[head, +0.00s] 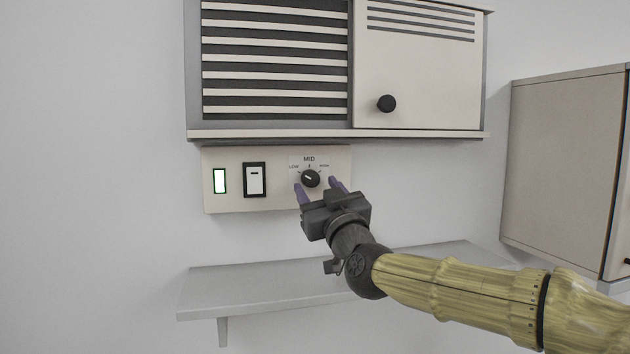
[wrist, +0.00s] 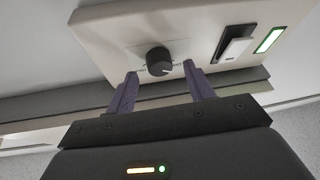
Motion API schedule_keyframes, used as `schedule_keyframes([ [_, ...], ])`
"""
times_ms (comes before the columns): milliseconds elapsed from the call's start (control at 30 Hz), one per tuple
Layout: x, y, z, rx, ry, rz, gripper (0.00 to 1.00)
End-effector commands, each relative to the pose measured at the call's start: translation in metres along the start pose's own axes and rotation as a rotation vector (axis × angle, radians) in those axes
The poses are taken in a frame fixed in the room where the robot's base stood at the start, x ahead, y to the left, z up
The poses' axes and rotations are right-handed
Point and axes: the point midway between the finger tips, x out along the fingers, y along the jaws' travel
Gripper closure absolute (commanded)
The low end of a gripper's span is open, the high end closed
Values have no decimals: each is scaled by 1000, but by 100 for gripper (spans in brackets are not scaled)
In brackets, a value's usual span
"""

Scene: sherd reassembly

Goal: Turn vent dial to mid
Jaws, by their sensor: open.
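The vent dial (head: 311,179) is a round black knob on a beige wall panel, with LOW, MID and HIGH printed around it. Its white pointer line is turned toward the upper left, on the LOW side. In the wrist view the dial (wrist: 159,61) stands just beyond my fingertips. My gripper (head: 317,187) is open, its two purple fingers spread to either side of the dial. In the wrist view the gripper (wrist: 160,73) is empty, and I cannot tell whether either finger touches the knob.
A white rocker switch (head: 255,179) and a green-framed lit indicator (head: 219,181) sit left of the dial. A vent cabinet with a black door knob (head: 386,103) hangs above. A grey shelf (head: 260,295) lies below, and a closed cabinet (head: 560,160) stands at right.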

Motion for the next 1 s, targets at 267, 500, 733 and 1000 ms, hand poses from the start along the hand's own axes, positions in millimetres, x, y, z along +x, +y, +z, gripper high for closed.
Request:
schedule_keyframes([
  [267, 19, -1, -1, 0, 0, -1, 47],
  [500, 21, 0, 1, -1, -1, 1, 47],
  [733, 20, 0, 1, -1, -1, 0, 72],
  [1000, 20, -1, 1, 0, -1, 0, 91],
])
